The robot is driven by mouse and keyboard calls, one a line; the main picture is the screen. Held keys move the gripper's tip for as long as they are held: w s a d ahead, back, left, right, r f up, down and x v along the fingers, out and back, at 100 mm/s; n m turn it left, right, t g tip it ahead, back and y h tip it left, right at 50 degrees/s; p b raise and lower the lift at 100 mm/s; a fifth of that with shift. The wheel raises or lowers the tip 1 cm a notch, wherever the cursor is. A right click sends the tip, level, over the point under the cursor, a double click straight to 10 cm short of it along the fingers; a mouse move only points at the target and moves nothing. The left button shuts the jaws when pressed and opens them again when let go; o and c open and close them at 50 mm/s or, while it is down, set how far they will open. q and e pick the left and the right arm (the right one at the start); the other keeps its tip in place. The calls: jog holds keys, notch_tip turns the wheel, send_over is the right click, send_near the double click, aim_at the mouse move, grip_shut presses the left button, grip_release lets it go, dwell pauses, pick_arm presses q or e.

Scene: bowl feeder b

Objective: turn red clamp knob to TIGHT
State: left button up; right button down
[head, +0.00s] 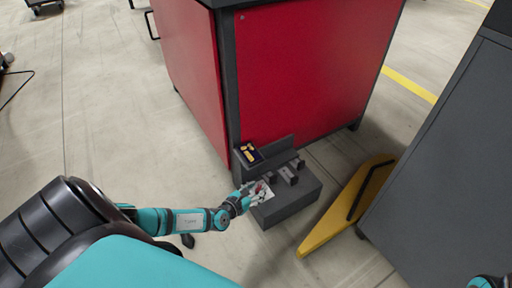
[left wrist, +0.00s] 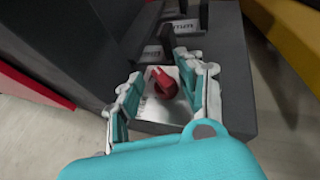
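The red clamp knob (left wrist: 162,82) sits on a light metal plate (left wrist: 160,110) at the near end of a dark grey block. My left gripper (left wrist: 160,88) is open, with one finger on each side of the knob in the left wrist view. I cannot tell whether either finger touches it. In the head view the knob (head: 259,188) is a small red spot, partly hidden by my left gripper (head: 258,190). The plate's markings are too blurred to read there.
The dark grey block (head: 290,208) stands at the foot of a red cabinet (head: 305,75). More labelled plates (left wrist: 152,53) and dark upright parts lie farther along it. A yellow wedge-shaped piece (head: 340,212) and a dark grey cabinet (head: 450,150) stand to the right.

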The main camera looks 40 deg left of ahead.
pick_arm(q)
jog(key=shift+s+d+f, duration=0.1)
jog(key=shift+s, duration=0.05)
jog(key=shift+s, duration=0.2)
jog(key=v, duration=1.1)
jog(key=shift+s+r, duration=0.2)
jog(key=shift+r, duration=0.05)
